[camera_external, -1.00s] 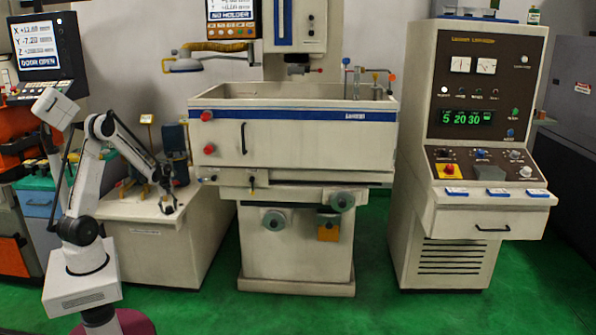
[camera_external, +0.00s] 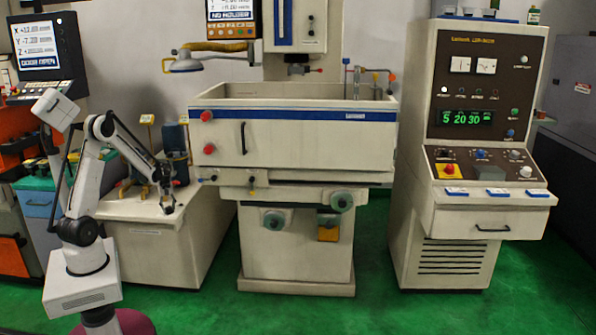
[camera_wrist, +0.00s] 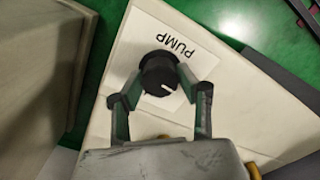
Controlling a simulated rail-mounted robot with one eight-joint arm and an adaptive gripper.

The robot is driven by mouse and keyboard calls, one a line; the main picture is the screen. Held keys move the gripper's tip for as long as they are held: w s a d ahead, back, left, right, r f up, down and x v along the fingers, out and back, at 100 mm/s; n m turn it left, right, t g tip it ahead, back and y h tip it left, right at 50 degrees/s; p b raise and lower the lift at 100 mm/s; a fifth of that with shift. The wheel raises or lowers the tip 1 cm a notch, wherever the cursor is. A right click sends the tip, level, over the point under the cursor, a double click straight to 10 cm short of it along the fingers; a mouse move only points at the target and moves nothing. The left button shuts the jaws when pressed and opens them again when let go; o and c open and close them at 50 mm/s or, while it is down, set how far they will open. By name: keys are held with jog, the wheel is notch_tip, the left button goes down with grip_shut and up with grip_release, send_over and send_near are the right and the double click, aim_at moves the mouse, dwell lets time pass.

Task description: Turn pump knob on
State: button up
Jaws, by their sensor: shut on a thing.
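The black pump knob (camera_wrist: 158,74) shows in the wrist view, with a white pointer line on its face. It sits on a white label reading PUMP (camera_wrist: 178,48), on the top of a cream cabinet. My gripper (camera_wrist: 157,76) has its two fingers on either side of the knob, shut on it. In the external view my gripper (camera_external: 167,203) is at the front right edge of the cream cabinet (camera_external: 150,255). The knob is too small to make out there.
The cream machine with a tank (camera_external: 300,145) stands right of the cabinet. A control console (camera_external: 470,215) is further right. Small devices stand at the back of the cabinet top, near my forearm. Green floor lies open in front.

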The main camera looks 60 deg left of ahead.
jog(key=m+b, duration=0.1)
jog(key=m, duration=0.8)
jog(key=shift+b, duration=0.4)
jog(key=m, duration=0.4)
jog(key=shift+b, duration=0.3)
jog(key=shift+m, duration=1.8)
jog(key=o, duration=1.1)
jog(key=shift+o, duration=0.2)
